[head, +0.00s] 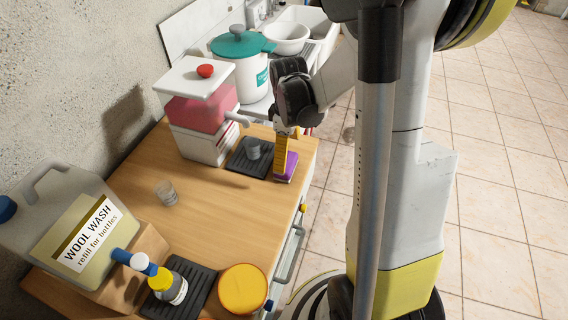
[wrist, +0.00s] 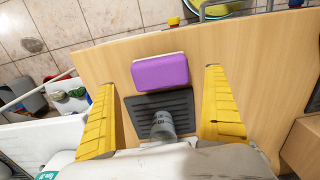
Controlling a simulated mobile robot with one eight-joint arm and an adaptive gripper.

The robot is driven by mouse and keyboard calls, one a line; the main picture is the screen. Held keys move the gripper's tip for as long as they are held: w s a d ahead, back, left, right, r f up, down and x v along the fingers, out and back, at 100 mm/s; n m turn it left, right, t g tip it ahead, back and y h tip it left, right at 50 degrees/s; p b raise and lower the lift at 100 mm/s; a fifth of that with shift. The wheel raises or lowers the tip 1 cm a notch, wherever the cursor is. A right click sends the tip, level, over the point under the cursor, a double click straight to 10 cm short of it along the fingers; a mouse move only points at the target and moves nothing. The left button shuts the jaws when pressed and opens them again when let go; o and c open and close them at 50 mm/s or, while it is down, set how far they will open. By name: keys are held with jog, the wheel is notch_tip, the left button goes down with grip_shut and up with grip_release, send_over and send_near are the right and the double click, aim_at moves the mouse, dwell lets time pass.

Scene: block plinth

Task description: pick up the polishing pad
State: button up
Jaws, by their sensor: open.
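The polishing pad is a purple block with a pale underside (head: 288,168), lying on the wooden counter near its right edge in the head view. In the wrist view the pad (wrist: 160,73) lies just ahead, between the lines of the two yellow fingers. My gripper (head: 286,148) points down over the pad and hides part of it in the head view. In the wrist view my gripper (wrist: 160,80) is open, with a finger to either side and nothing held. I cannot tell exactly how high the fingertips are above the counter.
A dark ribbed mat (head: 243,163) with a clear cup (wrist: 163,124) on it lies beside the pad. Another cup (head: 166,193), a wool wash jug (head: 66,226) and bottles stand nearer. Mid-counter is mostly clear.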

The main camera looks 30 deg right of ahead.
notch_tip(320, 180, down, 6)
jog(key=b, duration=0.2)
jog(key=shift+w+a+f+b, duration=0.1)
jog(key=shift+w+b, duration=0.05)
jog(key=shift+b, duration=0.2)
jog(key=c, duration=1)
